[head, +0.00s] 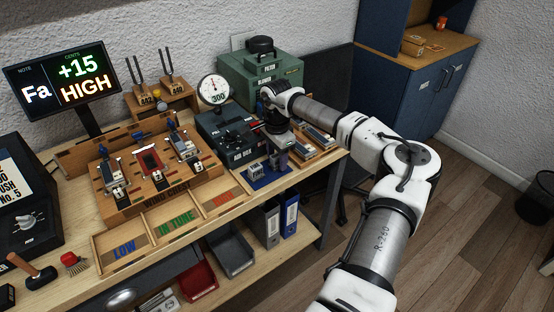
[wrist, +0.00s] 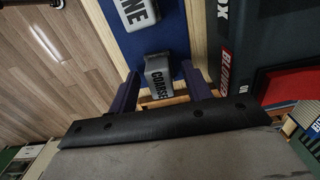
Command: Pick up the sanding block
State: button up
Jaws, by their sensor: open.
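In the wrist view, a small grey block lettered COARSE (wrist: 158,72) stands on a blue mat (wrist: 130,55). A second grey block (wrist: 158,14), with lettering that ends in INE, is just beyond it and cut by the top edge. My gripper (wrist: 162,80) is open, its two dark fingers on either side of the COARSE block. Whether they touch it, I cannot tell. In the head view, my gripper (head: 280,157) points down over the blue mat (head: 268,182) near the bench's right end and hides part of the blocks.
The dark AIR BOX (head: 235,140) is close to the left of my gripper. A wooden tray of metal parts (head: 316,140) is close on the right. A green case (head: 262,75) stands behind. The bench edge is near in front, with binders (head: 289,215) below.

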aim_at(277, 155)
jog(key=c, duration=1.1)
grip_shut()
notch_tip(277, 155, up, 20)
jog(key=b, duration=0.4)
